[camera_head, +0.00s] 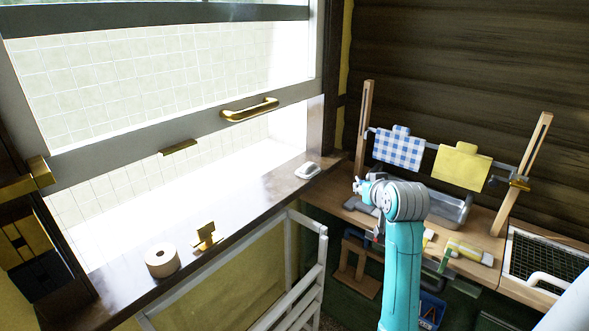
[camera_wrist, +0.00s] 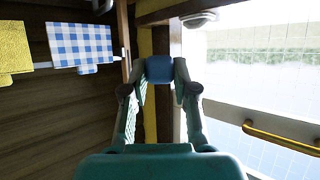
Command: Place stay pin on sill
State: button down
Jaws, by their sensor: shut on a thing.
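My gripper (camera_head: 362,187) is raised at the right end of the window, small in the head view. In the wrist view my gripper (camera_wrist: 160,75) is shut on a short blue cylindrical piece (camera_wrist: 160,68), probably the stay pin; its ends are partly hidden by the fingers. The dark brown sill (camera_head: 235,215) runs below the window from lower left to the right corner. My gripper is to the right of the sill's right end; its height above it is hard to judge.
On the sill are a wooden roll (camera_head: 162,261), a brass bracket (camera_head: 206,237) and a white rounded item (camera_head: 307,170). A window sash with a brass handle (camera_head: 249,109) hangs above. Blue checked (camera_head: 398,150) and yellow cloths (camera_head: 461,166) hang over the bench. The sill's middle is bare.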

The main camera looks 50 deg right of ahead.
aim_at(290, 182)
jog(key=i, duration=0.95)
